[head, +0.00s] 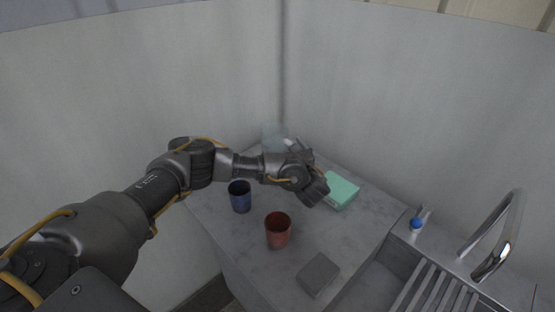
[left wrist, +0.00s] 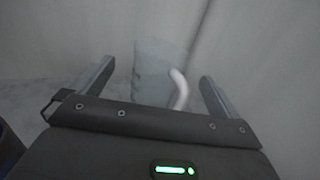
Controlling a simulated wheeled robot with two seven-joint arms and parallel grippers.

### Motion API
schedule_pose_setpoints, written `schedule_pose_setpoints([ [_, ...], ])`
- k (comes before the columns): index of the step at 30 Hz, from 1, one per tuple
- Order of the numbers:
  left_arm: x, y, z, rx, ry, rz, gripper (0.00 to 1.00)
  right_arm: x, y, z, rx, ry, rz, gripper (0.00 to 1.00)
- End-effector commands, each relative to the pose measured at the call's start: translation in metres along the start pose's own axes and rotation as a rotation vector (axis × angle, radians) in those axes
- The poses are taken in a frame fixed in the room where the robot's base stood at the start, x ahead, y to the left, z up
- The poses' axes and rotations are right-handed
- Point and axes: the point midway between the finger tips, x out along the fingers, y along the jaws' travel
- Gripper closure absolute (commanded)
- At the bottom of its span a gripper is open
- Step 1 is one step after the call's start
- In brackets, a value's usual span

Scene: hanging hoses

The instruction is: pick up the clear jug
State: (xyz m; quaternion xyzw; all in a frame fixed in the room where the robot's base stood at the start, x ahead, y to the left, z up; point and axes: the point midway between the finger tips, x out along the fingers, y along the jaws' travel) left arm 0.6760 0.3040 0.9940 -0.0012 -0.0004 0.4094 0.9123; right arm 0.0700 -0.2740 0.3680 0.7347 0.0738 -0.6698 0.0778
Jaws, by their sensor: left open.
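The clear jug (head: 271,136) stands at the back corner of the grey counter, partly hidden behind my left arm in the head view. In the left wrist view the jug (left wrist: 154,72) is pale and see-through, with a white curved handle (left wrist: 181,88) on its right side. My left gripper (head: 299,149) is near the jug, its fingers mostly hidden by its own wrist. In the left wrist view the left gripper (left wrist: 156,80) is open, with one finger on each side of the jug's outline. I cannot tell how far the jug is from the fingers. My right gripper is out of view.
A blue cup (head: 240,197), a red cup (head: 278,231), a grey block (head: 319,274) and a teal box (head: 340,190) are on the counter (head: 245,250). A sink with a tap (head: 506,240) is at right. Walls close in behind the jug.

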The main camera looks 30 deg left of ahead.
Motion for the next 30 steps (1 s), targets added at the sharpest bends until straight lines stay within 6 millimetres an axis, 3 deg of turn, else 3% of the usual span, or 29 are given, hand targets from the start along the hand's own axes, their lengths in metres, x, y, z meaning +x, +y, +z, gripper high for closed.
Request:
schedule_pose_setpoints([
  [9, 0.009, -0.001, 0.003, 0.002, 0.000, -0.001, 0.00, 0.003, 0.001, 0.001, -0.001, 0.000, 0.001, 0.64],
  [21, 0.057, -0.004, 0.003, 0.003, 0.000, 0.000, 0.00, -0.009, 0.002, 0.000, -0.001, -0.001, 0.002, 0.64],
  [28, 0.058, -0.005, 0.002, 0.002, 0.001, -0.001, 0.00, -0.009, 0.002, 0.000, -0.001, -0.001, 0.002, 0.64],
  [30, 0.058, -0.005, 0.002, 0.003, 0.001, -0.001, 0.08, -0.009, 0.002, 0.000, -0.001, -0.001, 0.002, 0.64],
])
